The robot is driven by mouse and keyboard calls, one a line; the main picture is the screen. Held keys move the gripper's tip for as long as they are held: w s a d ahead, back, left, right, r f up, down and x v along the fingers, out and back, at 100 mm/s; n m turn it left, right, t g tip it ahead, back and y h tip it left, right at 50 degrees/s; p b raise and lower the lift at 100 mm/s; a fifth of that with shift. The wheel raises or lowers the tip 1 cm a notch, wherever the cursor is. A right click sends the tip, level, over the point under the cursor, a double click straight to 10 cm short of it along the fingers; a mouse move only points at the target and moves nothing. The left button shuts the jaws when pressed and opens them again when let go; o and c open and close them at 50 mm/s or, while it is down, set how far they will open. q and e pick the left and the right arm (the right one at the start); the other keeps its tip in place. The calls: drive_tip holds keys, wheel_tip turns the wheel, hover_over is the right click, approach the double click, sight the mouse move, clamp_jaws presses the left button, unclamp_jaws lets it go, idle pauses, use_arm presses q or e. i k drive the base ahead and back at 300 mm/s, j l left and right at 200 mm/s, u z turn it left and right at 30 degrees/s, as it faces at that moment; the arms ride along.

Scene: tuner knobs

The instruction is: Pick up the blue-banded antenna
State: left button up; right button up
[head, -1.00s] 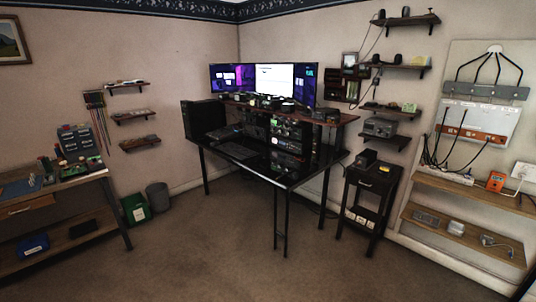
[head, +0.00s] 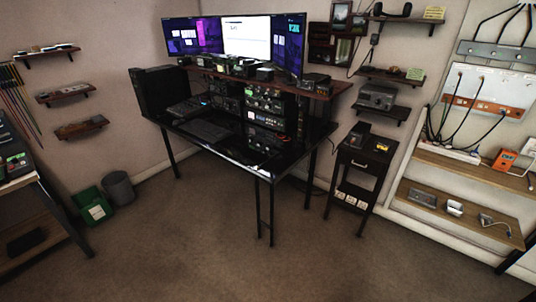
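I cannot make out a blue-banded antenna in the head view. A black desk (head: 232,150) with rack radio gear (head: 265,108) stands in the middle, and any antenna on it is too small or dark to tell. Neither of my grippers shows in the head view.
A small black stand (head: 364,160) is right of the desk. Wooden wall shelves (head: 470,207) are at the far right. A green bin (head: 92,208) and a grey bin (head: 119,187) stand left. A workbench (head: 50,208) is at the left edge. The carpet in front is clear.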

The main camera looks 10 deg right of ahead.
sight(259, 166)
drive_tip(key=i+z, duration=0.15)
drive_tip(key=i, duration=0.3)
drive_tip(key=i+j+z, duration=0.15)
drive_tip(key=i, duration=0.3)
drive_tip(key=i+j+z, duration=0.1)
drive_tip(key=i, duration=0.35)
drive_tip(key=i+j+z, duration=0.15)
drive_tip(key=i, duration=0.25)
drive_tip(key=j, duration=0.1)
